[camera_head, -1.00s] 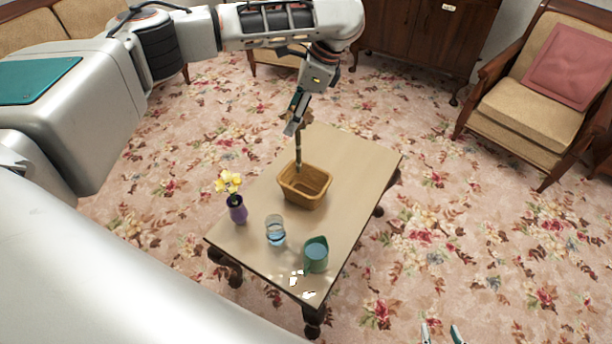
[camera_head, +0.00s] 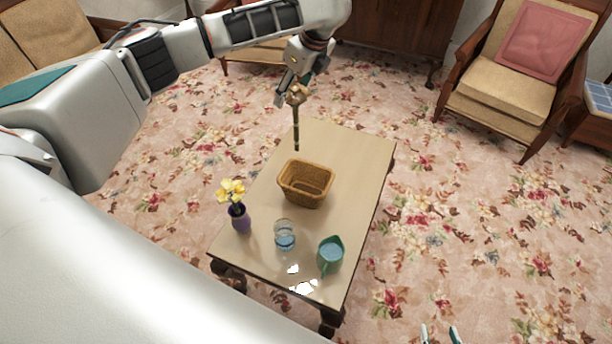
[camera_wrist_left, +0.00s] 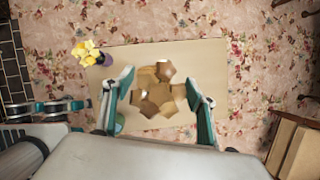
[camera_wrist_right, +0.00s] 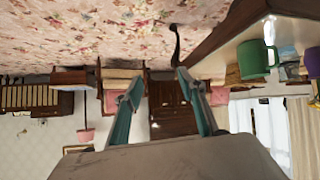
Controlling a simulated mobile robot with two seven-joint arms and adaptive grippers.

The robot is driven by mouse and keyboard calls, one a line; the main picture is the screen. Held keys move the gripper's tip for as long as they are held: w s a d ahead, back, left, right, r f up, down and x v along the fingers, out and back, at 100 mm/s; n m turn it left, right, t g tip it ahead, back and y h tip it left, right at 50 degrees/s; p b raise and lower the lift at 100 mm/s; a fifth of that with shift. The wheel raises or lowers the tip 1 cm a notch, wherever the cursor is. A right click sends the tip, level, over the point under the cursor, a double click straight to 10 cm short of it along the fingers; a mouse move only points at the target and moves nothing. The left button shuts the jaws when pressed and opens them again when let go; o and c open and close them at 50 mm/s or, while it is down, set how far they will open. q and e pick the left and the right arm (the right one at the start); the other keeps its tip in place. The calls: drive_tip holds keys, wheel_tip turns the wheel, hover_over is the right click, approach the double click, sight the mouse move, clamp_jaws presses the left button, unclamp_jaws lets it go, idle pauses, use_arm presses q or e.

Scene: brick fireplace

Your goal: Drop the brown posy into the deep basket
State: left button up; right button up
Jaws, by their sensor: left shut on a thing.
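The brown posy (camera_head: 297,98) has a brown flower head and a long dark stem pointing down. My left gripper (camera_head: 287,92) is shut on it near the head and holds it upright above the table. In the left wrist view the brown blooms (camera_wrist_left: 158,97) show between the fingers. The deep basket (camera_head: 305,184) is tan, open-topped and stands on the table. The stem's lower end shows just above the basket's far rim in the picture, apart from it. My right gripper (camera_head: 440,335) is open and empty; its spread fingers show in the right wrist view (camera_wrist_right: 155,85).
The wooden table (camera_head: 352,165) also holds a purple vase with yellow flowers (camera_head: 233,198), a glass of water (camera_head: 284,234) and a green mug (camera_head: 330,255), all nearer than the basket. An armchair (camera_head: 505,85) stands at the right. The table's right side is clear.

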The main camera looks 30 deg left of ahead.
use_arm(q)
drive_tip(key=shift+w+f, duration=0.1)
drive_tip(key=shift+f, duration=0.05)
wheel_tip(320, 180, down, 21)
drive_tip(key=b, duration=0.8)
drive_tip(key=shift+b, duration=0.4)
use_arm(e)
drive_tip(key=shift+w+d+f, duration=0.15)
drive_tip(key=shift+f, duration=0.7)
drive_tip(key=shift+w+d+f, duration=0.1)
drive_tip(key=shift+f, duration=0.7)
drive_tip(key=shift+w+d+f, duration=0.15)
drive_tip(key=shift+f, duration=0.7)
use_arm(q)
drive_tip(key=o, duration=1)
use_arm(e)
drive_tip(key=shift+s+f, duration=0.1)
use_arm(q)
drive_tip(key=shift+o, duration=0.2)
